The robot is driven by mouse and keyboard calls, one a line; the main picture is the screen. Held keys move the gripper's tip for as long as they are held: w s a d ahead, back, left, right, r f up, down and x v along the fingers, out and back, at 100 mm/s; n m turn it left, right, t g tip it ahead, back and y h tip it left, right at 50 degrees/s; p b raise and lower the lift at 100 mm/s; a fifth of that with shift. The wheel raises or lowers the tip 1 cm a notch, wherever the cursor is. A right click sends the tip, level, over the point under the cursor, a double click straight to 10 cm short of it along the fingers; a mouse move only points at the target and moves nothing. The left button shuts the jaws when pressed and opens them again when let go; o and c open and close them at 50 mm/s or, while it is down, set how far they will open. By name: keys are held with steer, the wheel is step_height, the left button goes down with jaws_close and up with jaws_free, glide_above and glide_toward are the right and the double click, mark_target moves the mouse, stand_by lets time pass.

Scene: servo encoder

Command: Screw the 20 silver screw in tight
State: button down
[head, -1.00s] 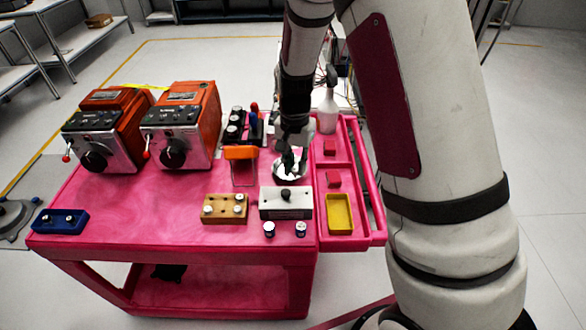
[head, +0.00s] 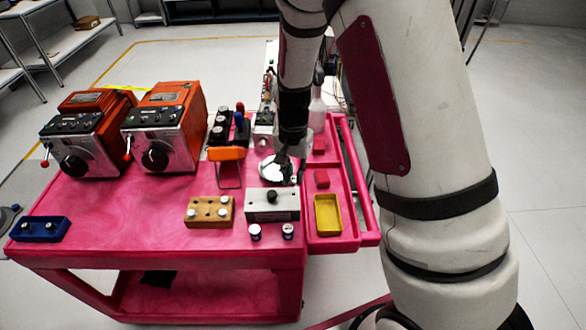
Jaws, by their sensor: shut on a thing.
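My gripper (head: 291,172) points down above the cart, beside a round silver dish (head: 268,169) and just behind the right end of a silver-white box with a black knob (head: 272,205). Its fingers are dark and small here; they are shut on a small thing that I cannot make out. A tan block (head: 210,212) with several pale round heads sits left of the box. A blue block (head: 40,229) with small heads lies at the far left. Two small silver-topped pieces, a left one (head: 255,232) and a right one (head: 288,231), stand in front of the box. I cannot read any size mark.
The pink cart top (head: 110,210) is clear at the left middle. Two orange machines (head: 165,130) stand behind. An orange-topped stand (head: 228,155) is left of the dish. The right side tray holds a yellow bin (head: 328,214) and red blocks (head: 321,178). A pale bottle stands behind my arm.

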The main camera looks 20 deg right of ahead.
steer(key=shift+f+b, duration=0.45)
steer(key=shift+f, duration=0.9)
steer(key=shift+f+b, duration=0.3)
steer(key=shift+f, duration=0.65)
